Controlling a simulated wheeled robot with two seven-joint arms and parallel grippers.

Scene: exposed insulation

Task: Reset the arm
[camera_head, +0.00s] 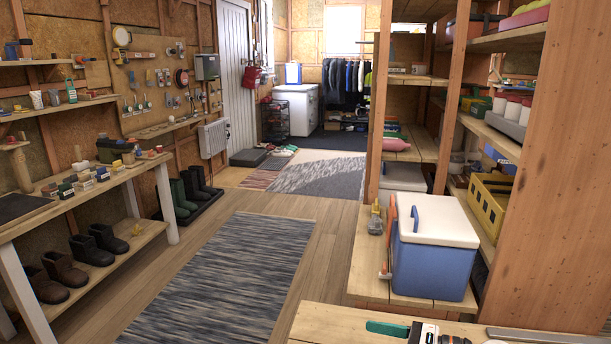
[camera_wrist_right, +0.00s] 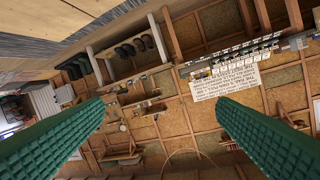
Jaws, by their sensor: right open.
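My right gripper (camera_wrist_right: 148,105) shows in the right wrist view as two green ribbed fingers set wide apart. It is open and nothing is between the fingers. Beyond them are a wooden wall and shelves, seen at a tilt and well away from the fingers.
A blue cooler (camera_head: 432,255) stands on a low shelf. A workbench (camera_head: 150,165) lines the left wall. The striped rug (camera_head: 225,280) is clear.

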